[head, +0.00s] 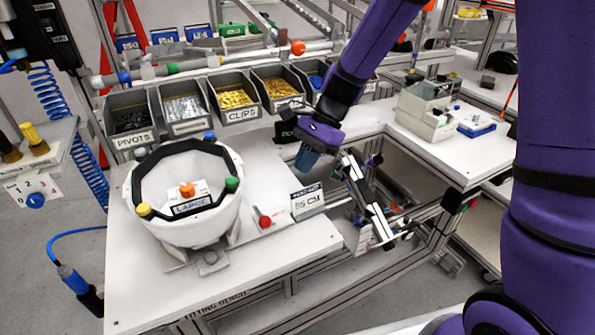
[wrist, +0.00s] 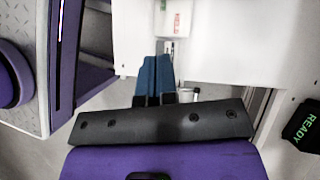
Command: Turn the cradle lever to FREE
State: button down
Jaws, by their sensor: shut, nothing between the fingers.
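A white helmet shell (head: 222,215) with a black rim band sits open side up in its cradle (head: 208,256) on the bench. A red ball knob (head: 265,221), apparently the cradle lever, stands just right of the shell. Any FREE marking is too small to read. My gripper (head: 304,160) is shut and empty, with blue fingers pointing down. It hangs above and to the right of the red knob, apart from it. The wrist view shows the shut blue fingers (wrist: 154,80) over white surfaces; I cannot make out the knob there.
Grey bins (head: 237,98) of small parts line the back of the bench. A "55 CM" sign (head: 308,200) stands right of the knob, near a black-and-white frame (head: 367,198). A dark "READY" display (wrist: 303,123) shows at the right of the wrist view. The bench front (head: 150,300) is clear.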

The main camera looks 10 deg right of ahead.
aim_at(260, 214)
jog(key=x, duration=0.6)
jog(key=a+x, duration=0.1)
jog(key=x, duration=0.3)
jog(key=shift+s+r, duration=0.25)
jog(key=shift+r, duration=0.05)
jog(key=shift+s+a+f, duration=0.3)
jog(key=shift+a+f, duration=0.1)
jog(key=shift+a, duration=0.3)
jog(key=shift+s+a+f, duration=0.2)
jog(key=shift+s+a, duration=0.25)
jog(key=shift+a, duration=0.05)
